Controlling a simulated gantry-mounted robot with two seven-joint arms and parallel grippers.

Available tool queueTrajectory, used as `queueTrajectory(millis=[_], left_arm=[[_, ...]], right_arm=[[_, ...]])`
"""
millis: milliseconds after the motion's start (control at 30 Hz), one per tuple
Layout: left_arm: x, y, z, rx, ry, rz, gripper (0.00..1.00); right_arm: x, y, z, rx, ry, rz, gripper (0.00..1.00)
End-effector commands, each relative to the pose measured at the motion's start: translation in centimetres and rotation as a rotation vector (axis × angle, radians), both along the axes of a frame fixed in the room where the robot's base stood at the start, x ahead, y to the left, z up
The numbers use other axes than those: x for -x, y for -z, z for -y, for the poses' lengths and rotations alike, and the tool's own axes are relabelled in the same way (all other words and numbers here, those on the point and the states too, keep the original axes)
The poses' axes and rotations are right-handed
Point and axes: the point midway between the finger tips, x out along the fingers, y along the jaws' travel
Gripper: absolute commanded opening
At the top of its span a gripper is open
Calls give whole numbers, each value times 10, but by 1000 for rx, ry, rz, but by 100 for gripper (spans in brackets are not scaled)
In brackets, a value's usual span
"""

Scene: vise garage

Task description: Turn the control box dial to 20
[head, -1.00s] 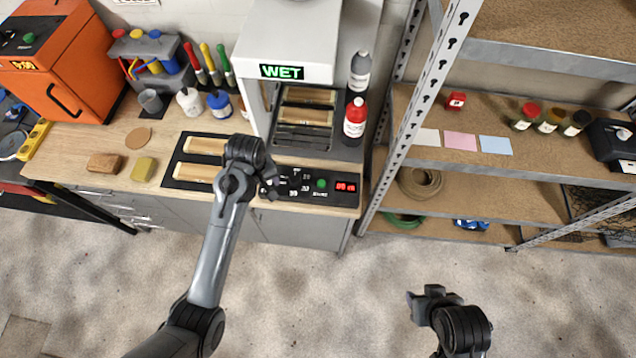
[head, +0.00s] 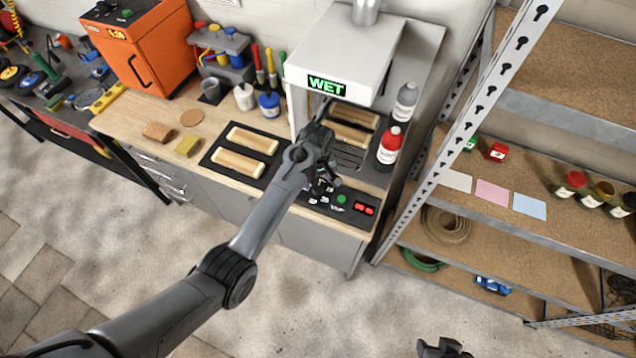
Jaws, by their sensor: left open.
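The control box (head: 342,210) is a black panel at the front edge of the wooden workbench. It carries white markings, a green button (head: 341,198) and a red lit display (head: 364,208) that is too small to read. My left gripper (head: 325,186) is over the left part of the panel, where the dial markings are. The gripper and wrist hide the dial, and I cannot tell whether the fingers touch it. The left gripper is open. My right gripper (head: 443,348) is at the bottom edge, over the floor, partly cut off and far from the box.
Above the box stands a grey machine with a green WET sign (head: 326,86). A red bottle (head: 389,146) and a grey bottle (head: 404,103) stand to its right. Wooden blocks (head: 239,162) lie on a black mat at left. A metal shelf upright (head: 465,130) rises at right.

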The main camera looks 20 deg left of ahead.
Motion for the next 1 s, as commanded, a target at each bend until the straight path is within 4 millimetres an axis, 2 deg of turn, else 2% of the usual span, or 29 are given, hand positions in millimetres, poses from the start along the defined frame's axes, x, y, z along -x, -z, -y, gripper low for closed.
queueTrajectory(millis=[100, 300, 667, 1000], left_arm=[[1, 15, 0, -1, 0, -2, 64], [0, 31, 0, -1, 0, -1, 64], [0, 35, 0, 0, 0, 0, 64], [0, 35, 0, 0, 0, 0, 14]], right_arm=[[0, -3, 0, 0, 0, 0, 43], [0, -4, 1, 5, -2, 1, 43], [0, -4, 3, 13, -6, 1, 43], [0, -4, 3, 8, -3, 0, 43]])
